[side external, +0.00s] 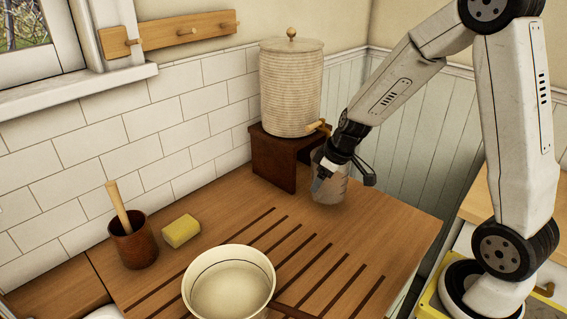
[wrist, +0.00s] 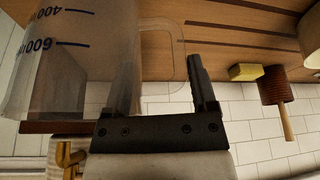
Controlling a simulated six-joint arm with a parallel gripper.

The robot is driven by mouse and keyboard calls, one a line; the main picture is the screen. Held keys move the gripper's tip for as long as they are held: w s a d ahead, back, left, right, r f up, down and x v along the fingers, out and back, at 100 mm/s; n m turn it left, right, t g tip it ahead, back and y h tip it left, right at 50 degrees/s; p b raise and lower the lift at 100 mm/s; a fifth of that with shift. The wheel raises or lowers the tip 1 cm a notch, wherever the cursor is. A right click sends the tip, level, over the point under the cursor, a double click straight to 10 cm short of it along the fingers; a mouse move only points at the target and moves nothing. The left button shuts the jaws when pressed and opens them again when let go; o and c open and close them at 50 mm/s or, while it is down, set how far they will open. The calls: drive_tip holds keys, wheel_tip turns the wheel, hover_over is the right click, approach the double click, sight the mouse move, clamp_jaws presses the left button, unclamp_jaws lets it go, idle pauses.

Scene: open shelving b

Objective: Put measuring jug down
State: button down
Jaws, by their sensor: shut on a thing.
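The measuring jug (side external: 333,190) is clear plastic and stands upright at the back of the wooden worktop, at or just above its surface; I cannot tell if its base touches. In the wrist view the jug (wrist: 75,65) fills the upper left, with blue marks reading 400 and 600 and its handle (wrist: 178,50) between my fingers. My gripper (side external: 326,172) is shut on the jug on its handle side, and in the wrist view my gripper (wrist: 165,75) has a finger on each side of the handle. The exact contact is partly hidden.
A ribbed water dispenser (side external: 291,90) with a tap stands on a dark wooden stand (side external: 280,160) just left of the jug. A cream pan (side external: 228,285), yellow sponge (side external: 181,231) and brown pot (side external: 132,245) with a wooden handle are farther left. Bare worktop (side external: 385,225) lies right of the jug.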

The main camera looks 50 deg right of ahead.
sight(340, 169)
drive_tip(key=shift+s+d+n+y, duration=0.2)
drive_tip(key=shift+d+n+y, duration=0.05)
drive_tip(key=shift+d+n, duration=0.5)
drive_tip(key=shift+s+d+n+y, duration=0.2)
drive_tip(key=shift+d+n+y, duration=0.05)
drive_tip(key=shift+d+n, duration=0.45)
drive_tip(key=d+n, duration=0.2)
drive_tip(key=s+d+n+g+y, duration=0.1)
drive_tip(key=n, duration=0.1)
drive_tip(key=shift+r, duration=0.3)
drive_tip(key=d+n+g, duration=0.1)
drive_tip(key=n, duration=0.2)
drive_tip(key=s+d+r+n+g, duration=0.1)
drive_tip(key=d+n, duration=0.1)
drive_tip(key=d+r+n+g+y, duration=0.1)
drive_tip(key=n, duration=0.2)
drive_tip(key=shift+s+d+r+n, duration=0.2)
drive_tip(key=shift+s+d+n, duration=0.1)
drive_tip(key=shift+s+n, duration=0.05)
drive_tip(key=shift+f, duration=2.7)
